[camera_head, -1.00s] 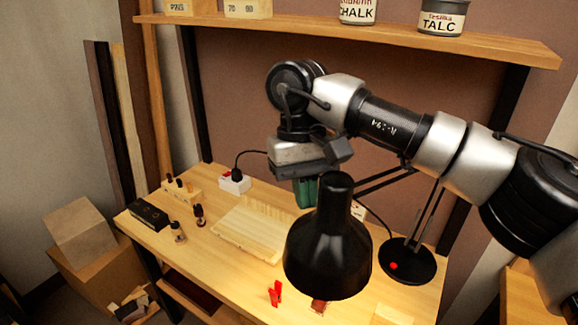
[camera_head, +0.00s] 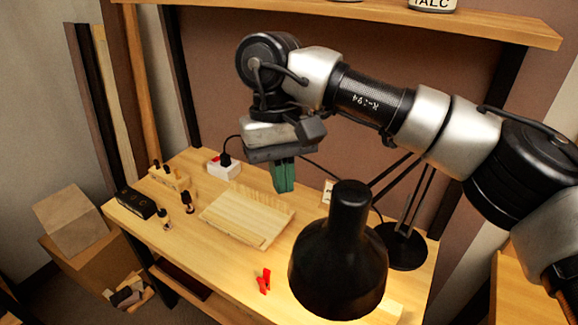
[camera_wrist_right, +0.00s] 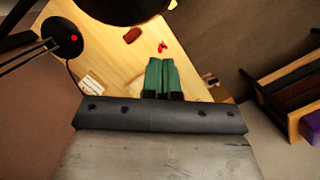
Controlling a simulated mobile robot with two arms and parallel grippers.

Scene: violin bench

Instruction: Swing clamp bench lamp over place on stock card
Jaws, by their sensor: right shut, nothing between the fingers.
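The black bench lamp's shade (camera_head: 340,262) hangs over the front right of the bench. Its round base (camera_head: 403,248) stands behind to the right, joined by thin dark arms. The shade also shows at the top of the right wrist view (camera_wrist_right: 122,8), cut off. My right gripper (camera_head: 283,176) is shut and empty, its green fingers pointing down behind and left of the shade, apart from it in the head view. A small white printed card (camera_head: 328,192) is partly hidden behind the shade's neck; I cannot read it. My left gripper is out of view.
A pale wooden tray (camera_head: 235,228) lies mid-bench. Two red clips (camera_head: 263,281) lie near the front edge. Small bottles (camera_head: 187,202), a black box (camera_head: 136,203) and a white socket block (camera_head: 222,166) stand left and behind. A dark red block (camera_wrist_right: 132,35) shows in the wrist view.

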